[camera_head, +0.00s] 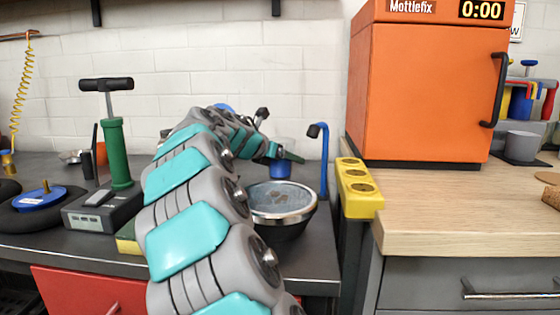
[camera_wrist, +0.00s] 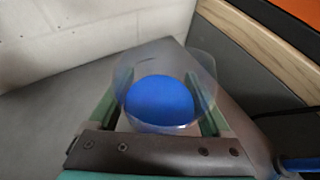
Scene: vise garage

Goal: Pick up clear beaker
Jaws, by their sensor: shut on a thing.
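The clear beaker (camera_head: 281,171) is see-through with something blue in its lower part. In the wrist view the beaker (camera_wrist: 158,103) stands between the two green fingers of my gripper (camera_wrist: 155,98), which are shut on it. In the head view my gripper (camera_head: 288,156) is at the far end of my arm, behind the metal bowl, and partly covers the beaker. I cannot tell whether the beaker's base touches the dark bench.
A metal bowl (camera_head: 281,205) sits just in front. A blue hooked post (camera_head: 324,160) and a yellow block with holes (camera_head: 357,186) stand to the right. The orange oven (camera_head: 425,85) is on the wooden counter (camera_head: 480,205). A green pump (camera_head: 116,155) stands left.

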